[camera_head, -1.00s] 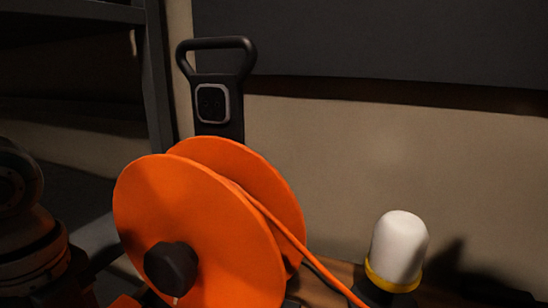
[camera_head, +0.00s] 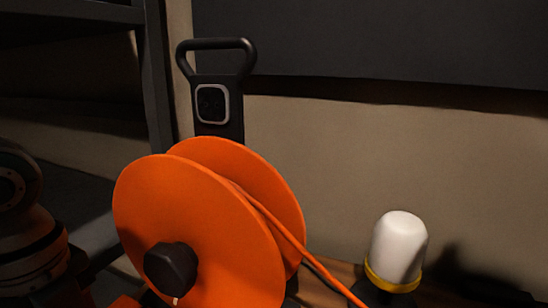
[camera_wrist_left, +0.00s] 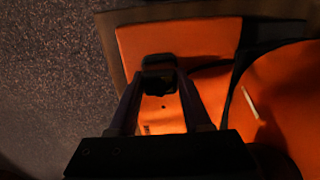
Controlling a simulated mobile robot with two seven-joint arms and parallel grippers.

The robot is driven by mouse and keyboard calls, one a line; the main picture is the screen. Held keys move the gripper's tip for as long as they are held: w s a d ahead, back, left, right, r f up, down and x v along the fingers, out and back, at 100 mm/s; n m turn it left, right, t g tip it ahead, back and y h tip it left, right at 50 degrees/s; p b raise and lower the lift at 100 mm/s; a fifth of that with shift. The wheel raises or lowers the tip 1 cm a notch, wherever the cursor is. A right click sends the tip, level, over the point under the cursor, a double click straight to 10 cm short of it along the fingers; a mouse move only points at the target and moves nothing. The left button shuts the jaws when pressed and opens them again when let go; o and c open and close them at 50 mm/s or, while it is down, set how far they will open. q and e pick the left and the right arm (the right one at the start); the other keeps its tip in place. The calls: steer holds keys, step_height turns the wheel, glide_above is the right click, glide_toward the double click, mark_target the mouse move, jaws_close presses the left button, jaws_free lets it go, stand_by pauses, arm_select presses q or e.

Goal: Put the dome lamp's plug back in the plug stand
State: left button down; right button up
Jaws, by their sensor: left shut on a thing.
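The dome lamp (camera_head: 398,248) stands upright at the lower right of the head view, with a white dome, a yellow ring and a dark base. My left gripper (camera_wrist_left: 160,84) shows in the left wrist view, with its two fingers closed on a small dark piece (camera_wrist_left: 158,83), which looks like the plug. It is over or against an orange surface (camera_wrist_left: 205,38) with a dark block; the shadow hides whether they touch. I cannot make out the plug stand for certain. The head view shows only part of my left arm, at the left edge. My right gripper is not in view.
A large orange cable reel (camera_head: 200,235) with a black handle (camera_head: 216,45) and socket plate fills the middle of the head view. Its orange cord (camera_head: 290,242) runs down toward the lamp. A dark shelf frame (camera_head: 155,80) stands behind left.

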arm_select(q)
steer(key=shift+r+p, duration=2.8)
steer(key=shift+r, duration=0.2)
